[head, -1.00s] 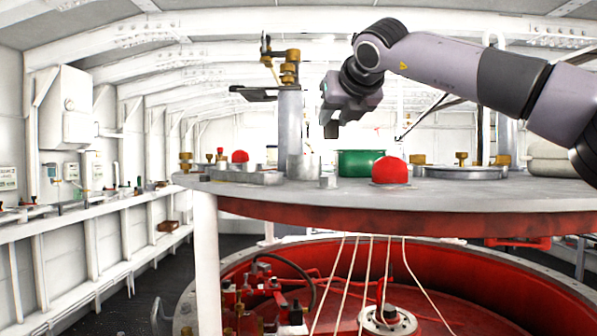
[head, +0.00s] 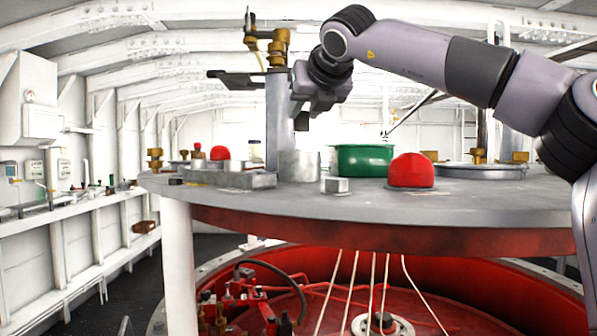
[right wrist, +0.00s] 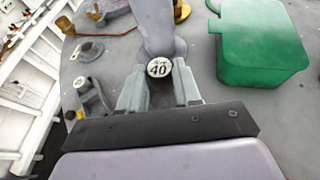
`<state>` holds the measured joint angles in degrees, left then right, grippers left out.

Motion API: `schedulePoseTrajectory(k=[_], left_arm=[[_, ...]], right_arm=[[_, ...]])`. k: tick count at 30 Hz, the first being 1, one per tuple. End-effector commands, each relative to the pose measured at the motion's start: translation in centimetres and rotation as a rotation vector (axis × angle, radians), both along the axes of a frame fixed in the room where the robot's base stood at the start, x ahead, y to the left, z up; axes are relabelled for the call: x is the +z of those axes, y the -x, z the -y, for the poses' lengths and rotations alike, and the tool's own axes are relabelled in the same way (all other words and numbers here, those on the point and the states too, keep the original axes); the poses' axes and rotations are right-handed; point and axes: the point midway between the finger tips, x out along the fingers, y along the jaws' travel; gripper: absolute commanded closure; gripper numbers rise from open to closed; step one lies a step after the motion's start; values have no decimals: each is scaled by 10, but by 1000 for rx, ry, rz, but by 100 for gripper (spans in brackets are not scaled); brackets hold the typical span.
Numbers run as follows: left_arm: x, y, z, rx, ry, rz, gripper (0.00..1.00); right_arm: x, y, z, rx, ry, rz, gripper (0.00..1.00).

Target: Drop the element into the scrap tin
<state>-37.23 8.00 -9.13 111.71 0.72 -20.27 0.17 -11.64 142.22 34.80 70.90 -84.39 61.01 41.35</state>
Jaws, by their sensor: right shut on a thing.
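My right gripper (head: 300,116) is above the round grey table, close to the grey post (head: 279,125). In the right wrist view its jaws (right wrist: 158,92) are shut on the element (right wrist: 158,67), whose round white end is marked 40. The element cannot be made out in the head view. A green container (head: 362,160), which looks like the scrap tin, stands on the table to the right of the gripper. My left gripper is out of view.
A short grey cylinder (head: 300,166) and a hex nut (head: 335,185) are nearby. Brass fittings (head: 277,47) top the post. A second 40-marked part (right wrist: 80,83) lies left of the jaws.

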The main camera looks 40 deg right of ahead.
Motion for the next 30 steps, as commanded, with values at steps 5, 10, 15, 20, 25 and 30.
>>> schedulePoseTrajectory(k=[5, 10, 15, 20, 25, 30], left_arm=[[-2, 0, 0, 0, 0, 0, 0], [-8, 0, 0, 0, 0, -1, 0], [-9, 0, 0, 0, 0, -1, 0], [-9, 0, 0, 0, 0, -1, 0], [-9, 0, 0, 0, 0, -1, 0], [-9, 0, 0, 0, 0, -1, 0]], right_arm=[[-23, 1, 0, 3, -1, 0, 96], [-39, 0, 0, 2, 0, 1, 96], [-46, 1, -1, 2, -1, 3, 96], [-47, 1, -1, 1, 0, 3, 96], [-47, 1, -1, 1, -1, 3, 48], [-47, 0, -1, 1, -1, 3, 38]])
